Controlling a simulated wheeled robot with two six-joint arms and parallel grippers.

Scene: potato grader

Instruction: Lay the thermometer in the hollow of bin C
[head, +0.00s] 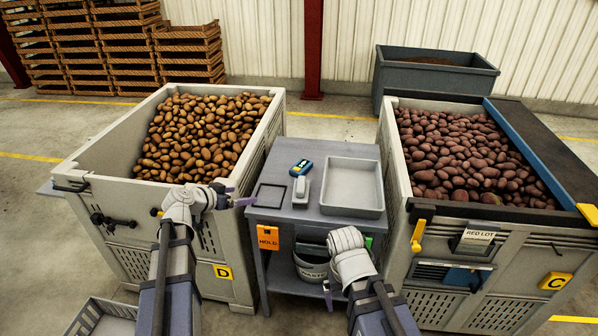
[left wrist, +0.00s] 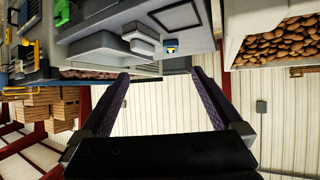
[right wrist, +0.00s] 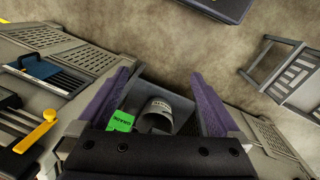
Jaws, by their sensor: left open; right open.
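The thermometer looks to be the blue and yellow handheld device (head: 301,168) lying on the grey table (head: 280,160) between the bins; it also shows in the left wrist view (left wrist: 171,48). Bin C (head: 395,180) is the right bin, with a yellow C plate (head: 555,281), full of dark red potatoes (head: 465,155). I cannot make out its hollow clearly; a darker spot shows near the front of the potatoes. My left gripper (head: 238,195) is open and empty, left of the table's outlined square. My right gripper (right wrist: 161,78) is open and empty, low before the table; its fingers are mostly hidden in the head view.
Bin D (head: 75,170) with brown potatoes stands left. A waste bucket (head: 312,268) is under the table. An orange HOLD tag (head: 268,237) hangs in front.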

